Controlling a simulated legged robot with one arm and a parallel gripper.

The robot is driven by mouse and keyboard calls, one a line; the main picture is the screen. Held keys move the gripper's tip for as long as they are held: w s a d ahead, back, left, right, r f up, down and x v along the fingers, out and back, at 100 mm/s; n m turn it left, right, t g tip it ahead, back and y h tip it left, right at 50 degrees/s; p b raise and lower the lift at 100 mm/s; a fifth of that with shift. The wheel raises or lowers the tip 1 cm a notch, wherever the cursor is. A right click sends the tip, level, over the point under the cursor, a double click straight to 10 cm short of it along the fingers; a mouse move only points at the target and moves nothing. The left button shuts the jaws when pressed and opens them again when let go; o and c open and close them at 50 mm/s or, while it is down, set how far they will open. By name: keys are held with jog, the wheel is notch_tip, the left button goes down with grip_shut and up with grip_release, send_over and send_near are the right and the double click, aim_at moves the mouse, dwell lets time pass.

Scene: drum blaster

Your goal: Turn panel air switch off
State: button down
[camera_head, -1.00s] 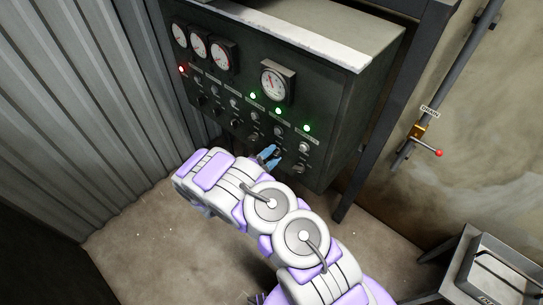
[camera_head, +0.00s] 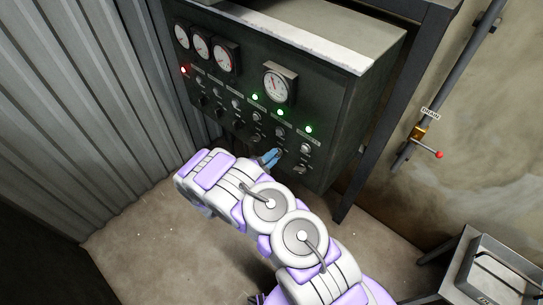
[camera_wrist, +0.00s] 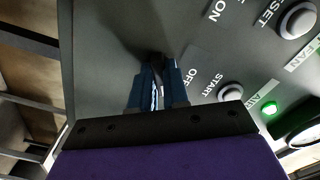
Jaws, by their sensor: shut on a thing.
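The dark control panel (camera_head: 318,100) stands at top centre in the head view. My gripper (camera_head: 270,158) is at the lower row of its front. In the wrist view, the blue fingers of my gripper (camera_wrist: 160,68) are close together, shut on a dark switch knob (camera_wrist: 155,58). The fingers hide most of the knob. ON and OFF labels show to its right. A START button (camera_wrist: 231,91), a lit green lamp (camera_wrist: 269,108) and a partly cut-off label that seems to read AIR lie farther right.
A large gauge (camera_head: 278,86) and several lamps are on the panel, three lit green and one red (camera_head: 184,70). A pipe with a red-knobbed valve (camera_head: 438,154) is on the right wall. A grey box (camera_head: 500,280) stands lower right. Floor at lower left is clear.

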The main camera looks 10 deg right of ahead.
jog(key=shift+d+r+n+p, duration=0.1)
jog(key=shift+n+p, duration=2.45)
jog(key=shift+n, duration=3.15)
jog(key=c, duration=1.3)
grip_release()
jog(key=shift+c, duration=0.2)
jog(key=shift+o, duration=1.1)
